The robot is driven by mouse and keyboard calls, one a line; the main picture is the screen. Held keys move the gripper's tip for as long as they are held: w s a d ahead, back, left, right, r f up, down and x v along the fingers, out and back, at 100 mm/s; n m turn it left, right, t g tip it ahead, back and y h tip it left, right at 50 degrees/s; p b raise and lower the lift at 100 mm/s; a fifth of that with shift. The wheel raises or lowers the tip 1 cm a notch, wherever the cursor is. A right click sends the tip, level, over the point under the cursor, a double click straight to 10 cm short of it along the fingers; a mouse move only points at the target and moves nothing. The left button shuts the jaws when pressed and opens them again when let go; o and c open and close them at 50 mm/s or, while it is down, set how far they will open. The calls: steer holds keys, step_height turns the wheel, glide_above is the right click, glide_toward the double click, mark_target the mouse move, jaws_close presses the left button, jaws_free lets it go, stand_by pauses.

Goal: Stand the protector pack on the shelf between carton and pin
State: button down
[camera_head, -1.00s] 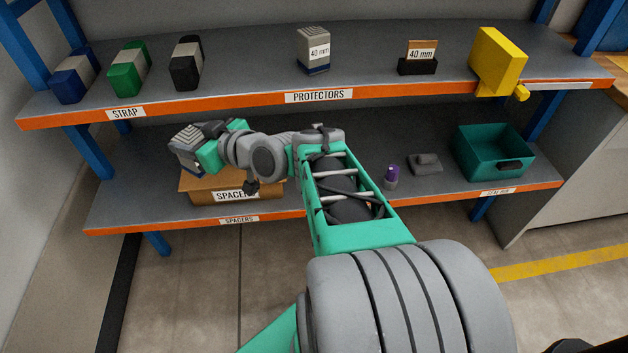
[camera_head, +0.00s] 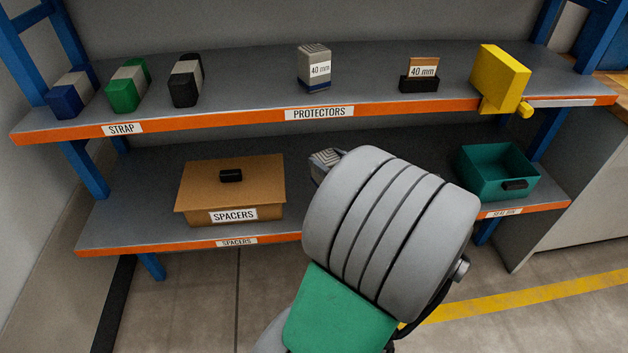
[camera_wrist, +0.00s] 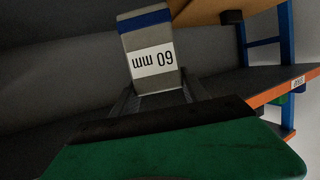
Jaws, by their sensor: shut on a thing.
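The protector pack (camera_wrist: 150,52), a grey block with a blue band and a white "60 mm" label, is held in my gripper (camera_wrist: 160,92) in the wrist view. The label reads upside down there. In the head view a grey striped part of the pack (camera_head: 322,160) shows beside my arm, just right of the carton; the gripper itself is hidden. The brown SPACERS carton (camera_head: 230,185) with a black handle stands on the lower shelf, and its edge also shows in the wrist view (camera_wrist: 215,8). I cannot see the pin; my arm covers that stretch of shelf.
The lower shelf (camera_head: 130,200) holds a teal bin (camera_head: 490,175) at right. On the upper shelf stand strap rolls (camera_head: 128,88), another pack (camera_head: 314,68) labelled 40 mm, a 40 mm card holder (camera_head: 420,78) and a yellow device (camera_head: 500,78). An orange lip edges both shelves.

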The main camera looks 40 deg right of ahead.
steer(key=shift+w+a+f, duration=0.15)
steer(key=shift+w+a, duration=0.45)
steer(key=shift+w, duration=0.1)
steer(key=shift+w+d+f+b, duration=0.7)
steer(key=shift+w+d+f, duration=0.55)
steer(key=shift+w+f, duration=0.7)
steer(key=shift+w+d+f+b, duration=0.75)
steer(key=shift+w+d+f, duration=0.7)
steer(key=shift+f, duration=0.75)
steer(key=shift+w+d+f+b, duration=0.7)
steer(key=shift+w+d+f, duration=0.35)
steer(key=shift+w+f, duration=0.95)
steer(key=shift+s+f, duration=0.1)
steer(key=shift+f, duration=0.15)
steer(key=c, duration=0.6)
jaws_free()
